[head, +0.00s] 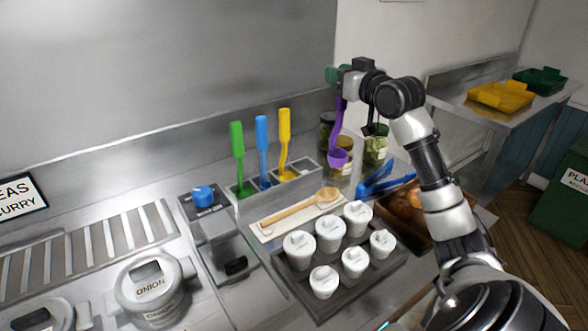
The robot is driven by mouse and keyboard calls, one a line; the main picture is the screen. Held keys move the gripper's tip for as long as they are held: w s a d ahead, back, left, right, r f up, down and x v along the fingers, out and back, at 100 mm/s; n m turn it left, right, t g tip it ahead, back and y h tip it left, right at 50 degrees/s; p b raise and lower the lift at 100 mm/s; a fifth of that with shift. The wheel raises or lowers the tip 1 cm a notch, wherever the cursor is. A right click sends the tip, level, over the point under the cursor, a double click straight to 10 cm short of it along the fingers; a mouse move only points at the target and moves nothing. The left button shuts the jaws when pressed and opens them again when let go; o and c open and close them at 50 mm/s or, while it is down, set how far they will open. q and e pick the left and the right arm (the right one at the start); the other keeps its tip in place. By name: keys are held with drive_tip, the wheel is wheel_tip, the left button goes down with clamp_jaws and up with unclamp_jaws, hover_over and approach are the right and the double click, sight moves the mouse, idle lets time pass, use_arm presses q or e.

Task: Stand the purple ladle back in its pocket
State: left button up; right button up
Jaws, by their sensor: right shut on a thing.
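The purple ladle (339,118) hangs upright from my right gripper (342,94), which is shut on the top of its handle. Its bowl (338,157) is in front of the jars, to the right of the ladle holder. The steel holder (244,191) has a row of pockets at the back of the counter. A green ladle (237,145), a blue ladle (262,145) and a yellow ladle (284,135) stand in it. The pocket at its right end (307,165) looks empty. My left gripper is out of view.
Jars (376,150) stand close behind and beside the purple ladle. A wooden spoon (290,212) lies in front of the holder. A dark tray (378,268) holds several white lidded cups. Blue tongs (385,182) lie by a brown basket. The wall rises behind the holder.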

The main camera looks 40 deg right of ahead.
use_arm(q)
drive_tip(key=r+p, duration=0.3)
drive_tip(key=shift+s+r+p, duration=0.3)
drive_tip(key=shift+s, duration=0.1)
use_arm(e)
drive_tip(key=w+f, duration=1.1)
drive_tip(key=shift+w, duration=0.4)
drive_tip(key=shift+r, duration=0.1)
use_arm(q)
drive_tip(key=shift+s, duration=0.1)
use_arm(e)
drive_tip(key=o, duration=0.9)
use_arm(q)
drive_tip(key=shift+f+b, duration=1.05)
use_arm(e)
drive_tip(key=shift+s+a, duration=0.25)
drive_tip(key=shift+s, duration=1.75)
drive_tip(key=shift+s+a, duration=0.2)
drive_tip(key=shift+s, duration=1.8)
drive_tip(key=shift+s+a, duration=0.25)
drive_tip(key=shift+s, duration=1.75)
